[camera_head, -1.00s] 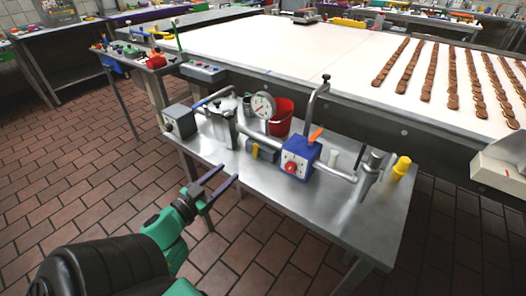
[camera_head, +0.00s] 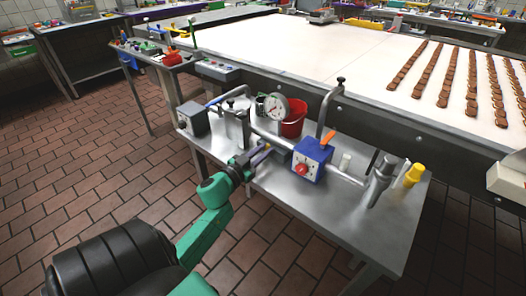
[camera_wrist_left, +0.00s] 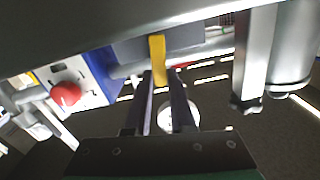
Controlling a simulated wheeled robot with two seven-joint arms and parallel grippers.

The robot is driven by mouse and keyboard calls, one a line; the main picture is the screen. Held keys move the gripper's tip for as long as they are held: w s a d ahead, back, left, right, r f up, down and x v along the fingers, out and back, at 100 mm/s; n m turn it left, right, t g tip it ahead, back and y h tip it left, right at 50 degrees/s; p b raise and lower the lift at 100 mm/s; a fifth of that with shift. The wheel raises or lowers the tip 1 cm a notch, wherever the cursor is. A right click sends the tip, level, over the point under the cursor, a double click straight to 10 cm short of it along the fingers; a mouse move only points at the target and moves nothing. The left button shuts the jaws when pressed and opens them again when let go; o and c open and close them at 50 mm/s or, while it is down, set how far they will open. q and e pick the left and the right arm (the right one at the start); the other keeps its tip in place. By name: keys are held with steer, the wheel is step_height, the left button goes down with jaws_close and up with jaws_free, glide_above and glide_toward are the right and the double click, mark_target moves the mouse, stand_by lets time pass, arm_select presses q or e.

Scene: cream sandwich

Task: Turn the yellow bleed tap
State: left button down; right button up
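The yellow tap lever (camera_wrist_left: 157,60) hangs down from a grey block under the pipe in the left wrist view. My left gripper (camera_wrist_left: 162,76) has its two dark fingers on either side of the lever's lower end. A gap shows beside the lever on the right; whether the left finger touches it I cannot tell. In the head view my left gripper (camera_head: 264,153) is at the front of the pipework, hiding most of the tap. My right gripper is not in view.
A blue box with a red knob (camera_head: 301,169) and orange lever stands right of the gripper. A gauge (camera_head: 275,106), a red bucket (camera_head: 293,122) and a metal pot (camera_head: 237,125) are close behind. A yellow-topped fitting (camera_head: 413,174) is farther right. The steel table's front (camera_head: 330,225) is clear.

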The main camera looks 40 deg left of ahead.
arm_select(q)
steer(key=shift+d+m, duration=0.1)
steer(key=shift+m, duration=0.2)
steer(key=shift+d+f+m, duration=0.2)
steer(key=shift+d+m, duration=0.2)
steer(key=shift+m, duration=0.8)
steer(key=m, duration=0.1)
steer(key=d+m+b, duration=0.1)
steer(key=m, duration=0.1)
steer(key=shift+f, duration=0.4)
steer(key=m, duration=0.1)
steer(key=f+m+b, duration=0.1)
steer(key=m, duration=0.1)
steer(key=d+m+b, duration=0.1)
steer(key=m, duration=0.1)
steer(key=shift+f, duration=0.2)
steer(key=shift+d+f+m+b, duration=0.1)
steer(key=shift+f+m+b, duration=0.25)
steer(key=shift+m, duration=0.55)
steer(key=shift+d+f+m+b, duration=0.15)
steer(key=shift+m+b, duration=0.35)
steer(key=shift+m, duration=0.4)
steer(key=shift+a, duration=0.1)
steer(key=c, duration=0.8)
jaws_free()
steer(key=shift+o, duration=0.2)
